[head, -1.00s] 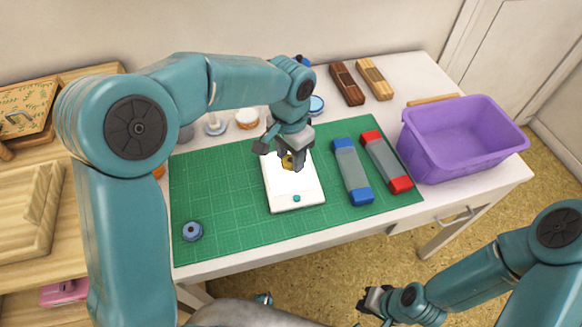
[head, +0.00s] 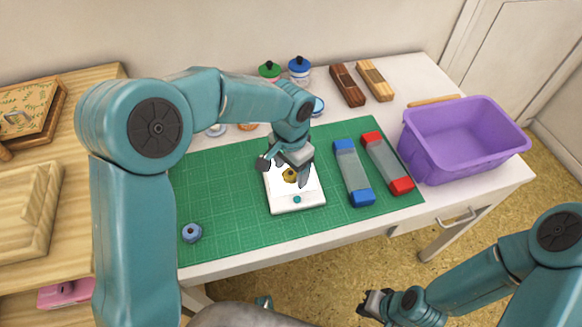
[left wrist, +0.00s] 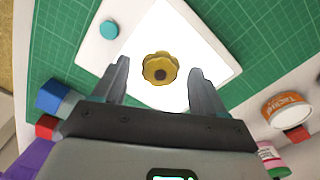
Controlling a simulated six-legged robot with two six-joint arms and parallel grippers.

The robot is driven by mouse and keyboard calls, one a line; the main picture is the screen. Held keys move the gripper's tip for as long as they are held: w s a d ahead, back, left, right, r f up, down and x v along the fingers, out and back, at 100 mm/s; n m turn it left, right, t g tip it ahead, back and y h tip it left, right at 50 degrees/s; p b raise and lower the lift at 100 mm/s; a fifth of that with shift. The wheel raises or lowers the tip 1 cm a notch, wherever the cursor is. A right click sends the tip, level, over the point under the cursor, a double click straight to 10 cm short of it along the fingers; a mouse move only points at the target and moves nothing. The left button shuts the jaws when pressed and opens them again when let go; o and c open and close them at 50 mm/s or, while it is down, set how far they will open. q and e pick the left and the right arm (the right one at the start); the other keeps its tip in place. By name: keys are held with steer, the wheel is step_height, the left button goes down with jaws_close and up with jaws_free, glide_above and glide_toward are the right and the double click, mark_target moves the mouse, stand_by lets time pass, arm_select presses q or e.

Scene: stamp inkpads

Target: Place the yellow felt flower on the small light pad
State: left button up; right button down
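The small light pad (head: 309,197) is a white, brightly lit square with a teal button, lying on the green cutting mat; it also shows in the left wrist view (left wrist: 100,48). The yellow felt flower (head: 290,175) lies on its lit surface. In the left wrist view the flower (left wrist: 160,68) has a dark centre and sits between the fingers, touching neither. My left gripper (head: 285,172) is open just above the flower; its two fingers also show in the left wrist view (left wrist: 159,85). My right gripper (head: 375,303) is off the table's front edge, too small to judge.
Blue-ended (head: 352,172) and red-ended (head: 386,162) clear bars lie right of the pad. A purple bin (head: 465,165) stands at the right, and wooden blocks (head: 347,84) at the back. A small blue disc (head: 192,232) sits on the mat's left, with free mat around it.

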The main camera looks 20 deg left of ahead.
mark_target(291, 173)
arm_select(q)
steer(key=shift+r, duration=0.2)
step_height(291, 173, up, 12)
steer(key=p, duration=0.1)
steer(key=shift+p, duration=0.4)
